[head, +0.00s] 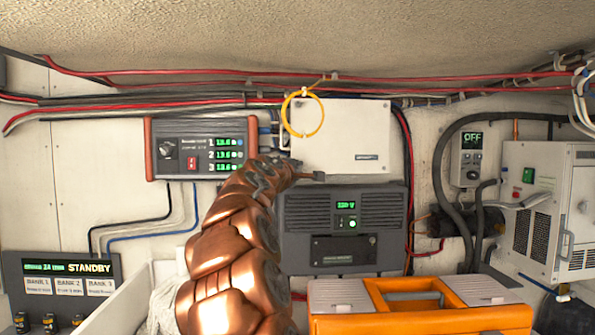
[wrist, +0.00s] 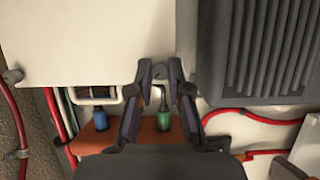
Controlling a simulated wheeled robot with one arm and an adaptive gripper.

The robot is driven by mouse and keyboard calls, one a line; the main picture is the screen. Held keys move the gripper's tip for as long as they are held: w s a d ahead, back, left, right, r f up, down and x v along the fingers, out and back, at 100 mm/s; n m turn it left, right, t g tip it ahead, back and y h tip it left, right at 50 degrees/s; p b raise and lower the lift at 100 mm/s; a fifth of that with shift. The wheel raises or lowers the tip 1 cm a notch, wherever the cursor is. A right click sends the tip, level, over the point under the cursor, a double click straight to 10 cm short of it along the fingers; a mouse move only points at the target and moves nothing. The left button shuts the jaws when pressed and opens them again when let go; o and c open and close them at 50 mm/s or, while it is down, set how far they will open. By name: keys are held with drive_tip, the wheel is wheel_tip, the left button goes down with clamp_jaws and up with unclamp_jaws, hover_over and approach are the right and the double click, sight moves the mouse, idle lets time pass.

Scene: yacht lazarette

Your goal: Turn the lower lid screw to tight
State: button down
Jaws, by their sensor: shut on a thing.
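The white box with its lid (head: 340,135) is mounted on the wall in the head view; its edge fills the upper left of the wrist view (wrist: 90,40). The lower lid screw (wrist: 160,71) is at the box's lower corner, a small grey head mostly hidden by the fingertips. My gripper (wrist: 160,76) is shut on it, one finger on each side. The screw's turn angle cannot be read. Another grey lid screw (wrist: 12,76) shows at the box's other corner on the same edge. In the head view my copper arm hides the lower screw.
A dark ribbed unit (head: 300,245) is close below the box. A three-display panel (head: 170,148) is to its left, with blue (wrist: 99,118) and green (wrist: 164,118) connectors near my fingers. A yellow ring (head: 322,122) hangs over the box. An orange toolbox (head: 345,325) stands in front.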

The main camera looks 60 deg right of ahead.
drive_tip(key=shift+m+t+y+b, duration=0.15)
drive_tip(key=shift+m+y, duration=0.45)
drive_tip(key=shift+m, duration=0.6)
drive_tip(key=shift+m+t+y+b, duration=0.1)
drive_tip(key=shift+m+y+b, duration=0.35)
drive_tip(key=shift+m, duration=0.75)
drive_tip(key=shift+m+t+y+b, duration=0.1)
drive_tip(key=shift+m+y, duration=0.65)
drive_tip(key=shift+m, duration=0.45)
drive_tip(key=c, duration=1.1)
unclamp_jaws()
drive_tip(key=shift+r, duration=0.1)
